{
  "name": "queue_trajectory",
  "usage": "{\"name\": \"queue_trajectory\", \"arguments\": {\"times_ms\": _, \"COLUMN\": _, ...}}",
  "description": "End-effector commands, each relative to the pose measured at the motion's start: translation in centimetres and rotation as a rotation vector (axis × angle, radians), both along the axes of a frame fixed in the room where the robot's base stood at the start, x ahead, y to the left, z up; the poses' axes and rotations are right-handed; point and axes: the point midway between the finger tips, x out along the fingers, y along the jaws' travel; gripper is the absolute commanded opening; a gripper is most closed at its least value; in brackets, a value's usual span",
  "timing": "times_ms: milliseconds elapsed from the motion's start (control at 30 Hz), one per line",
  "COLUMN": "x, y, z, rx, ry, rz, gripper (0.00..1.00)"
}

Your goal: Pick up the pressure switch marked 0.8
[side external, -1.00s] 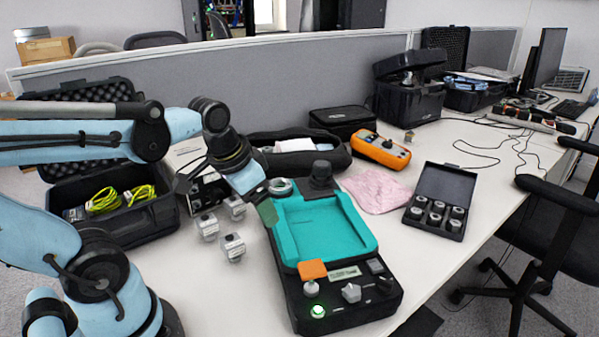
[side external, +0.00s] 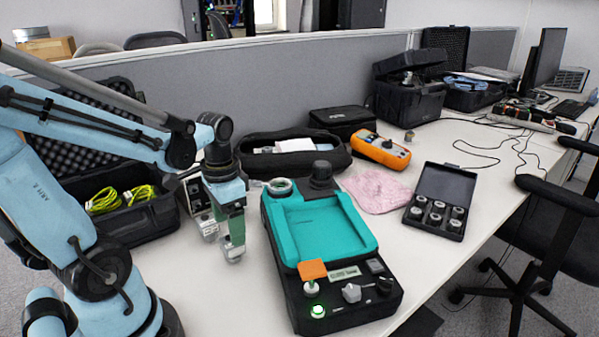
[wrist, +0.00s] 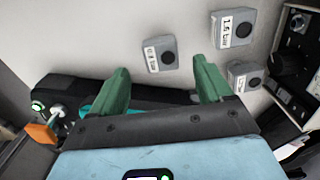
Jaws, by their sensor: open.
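Three grey pressure switches lie on the table. In the wrist view one switch (wrist: 160,54) lies just beyond and between my fingertips, its small white label hard to read. A second switch (wrist: 233,28) at upper right has a label that looks like 1.6 bar. A third switch (wrist: 247,77) is right of my right finger, its label unclear. My gripper (wrist: 161,65) is open and empty, with green fingers. In the side view my gripper (side external: 233,238) points down just above the front switch (side external: 234,254). Another switch (side external: 207,228) shows to its left; the third is hidden behind the gripper.
The black calibration unit with a teal tray (side external: 325,228) stands close to the right of my gripper. An open black case (side external: 150,220) with yellow cables is behind left. A small open case of round fittings (side external: 440,203) lies far right. The table front is clear.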

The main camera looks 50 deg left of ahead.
Motion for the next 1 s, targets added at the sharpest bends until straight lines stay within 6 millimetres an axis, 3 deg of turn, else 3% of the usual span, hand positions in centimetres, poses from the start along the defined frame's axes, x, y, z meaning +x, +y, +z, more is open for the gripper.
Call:
{"name": "queue_trajectory", "arguments": {"times_ms": 267, "x": 0.0, "y": 0.0, "z": -1.0, "rx": 0.000, "ry": 0.000, "rz": 0.000, "gripper": 0.79}}
{"name": "queue_trajectory", "arguments": {"times_ms": 700, "x": 0.1, "y": 0.2, "z": -4.9, "rx": 0.002, "ry": -0.001, "rz": 0.001, "gripper": 0.79}}
{"name": "queue_trajectory", "arguments": {"times_ms": 1000, "x": 0.1, "y": 0.2, "z": -5.6, "rx": 0.003, "ry": -0.001, "rz": 0.001, "gripper": 0.79}}
